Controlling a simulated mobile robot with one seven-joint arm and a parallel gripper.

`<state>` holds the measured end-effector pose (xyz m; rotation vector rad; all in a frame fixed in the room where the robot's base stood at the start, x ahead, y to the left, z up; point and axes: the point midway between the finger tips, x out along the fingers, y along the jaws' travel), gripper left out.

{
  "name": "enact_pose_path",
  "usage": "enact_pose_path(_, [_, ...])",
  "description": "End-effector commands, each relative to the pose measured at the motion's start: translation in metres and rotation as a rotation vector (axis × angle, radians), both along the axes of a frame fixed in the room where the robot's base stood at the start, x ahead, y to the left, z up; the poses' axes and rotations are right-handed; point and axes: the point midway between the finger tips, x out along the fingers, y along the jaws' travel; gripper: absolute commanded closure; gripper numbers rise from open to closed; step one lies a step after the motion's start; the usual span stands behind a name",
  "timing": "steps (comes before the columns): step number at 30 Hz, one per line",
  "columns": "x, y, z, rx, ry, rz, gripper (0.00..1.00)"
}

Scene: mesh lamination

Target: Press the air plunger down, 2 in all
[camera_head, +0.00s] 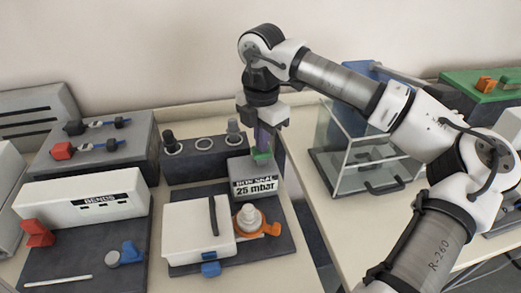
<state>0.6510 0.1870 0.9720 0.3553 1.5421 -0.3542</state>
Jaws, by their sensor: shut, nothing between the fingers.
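My gripper (264,146) points straight down, its fingers shut with nothing between them.
Left of the box stands a dark block (190,168) with several round sockets. In front are a white case (198,228) and a white knob (250,217) in an orange ring. A clear-walled enclosure (365,150) stands right, across a gap between the tables.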

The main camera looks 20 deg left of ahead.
Motion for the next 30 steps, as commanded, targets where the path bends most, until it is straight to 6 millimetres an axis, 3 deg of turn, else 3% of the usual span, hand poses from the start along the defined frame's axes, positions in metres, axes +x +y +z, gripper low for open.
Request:
enact_pose_path(17, [0.0, 0.0, -0.028, -0.003, 0.001, 0.0, 1.0])
enact_pose_path(30, [0.0, 0.0, -0.015, -0.003, 0.001, -0.001, 1.0])
